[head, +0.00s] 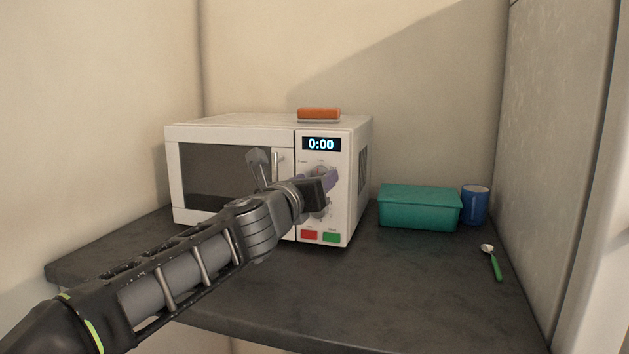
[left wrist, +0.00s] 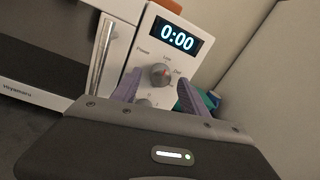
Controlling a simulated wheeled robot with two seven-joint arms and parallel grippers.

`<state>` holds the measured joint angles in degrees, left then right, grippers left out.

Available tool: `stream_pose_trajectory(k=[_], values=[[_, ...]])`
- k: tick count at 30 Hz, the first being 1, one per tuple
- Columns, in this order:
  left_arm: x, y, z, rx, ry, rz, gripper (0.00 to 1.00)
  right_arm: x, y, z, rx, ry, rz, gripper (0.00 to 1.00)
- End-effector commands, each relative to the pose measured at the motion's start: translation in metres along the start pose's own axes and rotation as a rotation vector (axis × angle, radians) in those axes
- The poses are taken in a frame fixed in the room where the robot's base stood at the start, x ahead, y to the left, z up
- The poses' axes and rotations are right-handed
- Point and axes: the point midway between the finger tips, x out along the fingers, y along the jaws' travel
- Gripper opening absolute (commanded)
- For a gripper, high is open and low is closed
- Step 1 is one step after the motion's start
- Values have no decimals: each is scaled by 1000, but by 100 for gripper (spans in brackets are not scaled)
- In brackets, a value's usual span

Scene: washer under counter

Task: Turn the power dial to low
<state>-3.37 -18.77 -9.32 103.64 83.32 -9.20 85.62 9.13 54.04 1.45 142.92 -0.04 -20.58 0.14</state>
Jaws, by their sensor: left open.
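A white microwave (head: 230,125) stands on the dark counter, its display (head: 321,144) reading 0:00. In the left wrist view the display (left wrist: 177,38) also reads 0:00. Below it is the grey round power dial (left wrist: 160,75), with small labels around it that look like Power, Low and Def. My left gripper (left wrist: 168,92) is open, its purple fingers spread below and to either side of the dial. No contact with the dial is visible. In the head view the left gripper (head: 326,180) is in front of the control panel and partly hides the dials. A second, lower dial (left wrist: 146,103) is partly hidden.
An orange block (head: 319,114) lies on top of the microwave. A teal box (head: 419,208), a blue mug (head: 474,205) and a green-handled spoon (head: 495,264) are to the right. Red (head: 309,235) and green (head: 331,237) buttons are low on the panel. The front counter is clear.

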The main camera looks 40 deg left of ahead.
Motion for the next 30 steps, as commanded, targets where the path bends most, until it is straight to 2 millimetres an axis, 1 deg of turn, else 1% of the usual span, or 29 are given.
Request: stream_pose_trajectory(k=[5, 12, 15, 19, 30], values=[[-20, 0, 2, -2, -2, -1, 52, -4, -2, 1, -1, -2, -1, 36], [-60, 0, 3, -1, -2, 0, 52, -13, -7, 2, -3, -5, -2, 36], [-70, 0, 2, -1, -1, 0, 52, -15, -7, 2, -4, -5, -2, 36], [-75, 0, 0, 0, 0, 0, 52, -15, -8, 2, -4, -5, -2, 36], [-75, 0, 0, 0, 0, 0, 52, -15, -7, 2, -4, -5, -2, 36]])
